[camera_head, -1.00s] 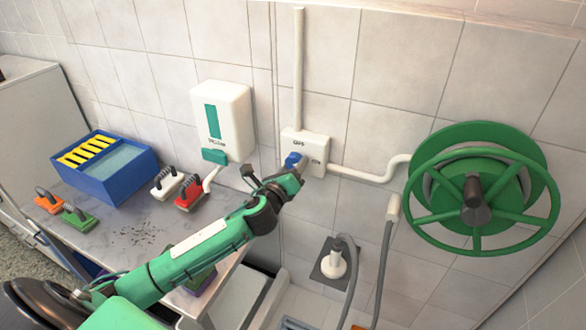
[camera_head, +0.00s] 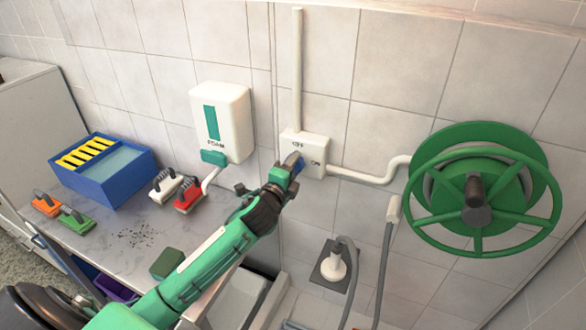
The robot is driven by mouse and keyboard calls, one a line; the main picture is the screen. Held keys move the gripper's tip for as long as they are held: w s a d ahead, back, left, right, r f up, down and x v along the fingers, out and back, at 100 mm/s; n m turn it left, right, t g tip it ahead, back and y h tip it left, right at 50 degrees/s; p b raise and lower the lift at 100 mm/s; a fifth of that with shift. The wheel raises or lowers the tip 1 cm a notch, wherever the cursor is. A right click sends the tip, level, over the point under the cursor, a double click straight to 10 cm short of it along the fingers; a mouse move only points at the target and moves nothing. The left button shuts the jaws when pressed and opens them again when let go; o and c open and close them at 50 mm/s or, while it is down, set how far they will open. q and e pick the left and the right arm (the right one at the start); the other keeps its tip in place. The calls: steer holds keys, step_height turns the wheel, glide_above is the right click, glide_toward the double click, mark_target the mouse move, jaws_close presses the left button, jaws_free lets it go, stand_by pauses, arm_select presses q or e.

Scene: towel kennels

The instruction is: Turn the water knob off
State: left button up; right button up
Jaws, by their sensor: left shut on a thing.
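The gripper covers the lower part of the knob. The visible part of the knob slants up toward the right, near the OFF label. My right gripper is not in view.
A green hose reel (camera_head: 480,235) is on the wall at the right. A white foam dispenser (camera_head: 222,120) hangs left of the box. The table holds a blue tub (camera_head: 105,185), several brushes and a green block (camera_head: 168,263).

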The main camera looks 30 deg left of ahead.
arm_select(q)
steer(key=shift+n, duration=0.6)
steer(key=o, duration=1)
steer(key=shift+c, duration=0.2)
steer(key=s+b, duration=0.4)
steer(key=s, duration=0.9)
steer(key=shift+s+d+b, duration=0.3)
steer(key=shift+s+d, duration=0.05)
steer(key=shift+s, duration=0.05)
